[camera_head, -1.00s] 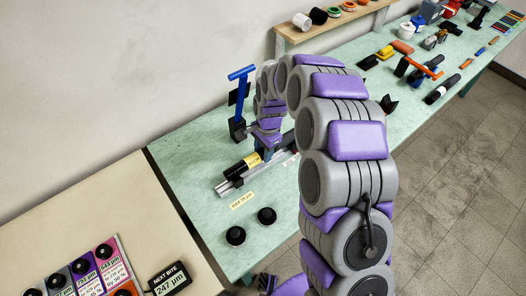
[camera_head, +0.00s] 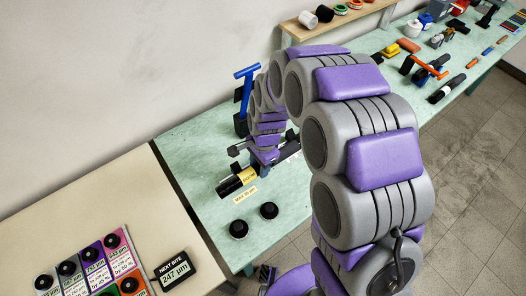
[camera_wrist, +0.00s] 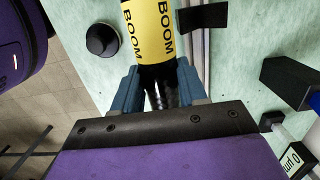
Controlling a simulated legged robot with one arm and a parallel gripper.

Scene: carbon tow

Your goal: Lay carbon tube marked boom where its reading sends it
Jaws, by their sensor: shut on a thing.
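The boom tube is black with a yellow BOOM label (camera_wrist: 150,28). In the head view its black end (camera_head: 230,187) points toward the front left, over the green bench. My gripper (camera_wrist: 158,88) is shut on the tube just below the label, one blue-grey finger on each side. In the wrist view a grey rail (camera_wrist: 199,35) runs beside the tube. The head view does not clearly show how high the tube is above the bench. On the pale table a display (camera_head: 173,271) reads NEXT BITE 247 µm. Several coloured cards (camera_head: 98,263) with µm figures and black knobs lie beside it.
Two black round pucks (camera_head: 239,228) (camera_head: 269,210) sit on the bench in front of the tube. A blue T-handled stand (camera_head: 245,95) is behind my gripper. A small cream label (camera_head: 245,195) lies near the tube. Tools and parts crowd the bench's far right.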

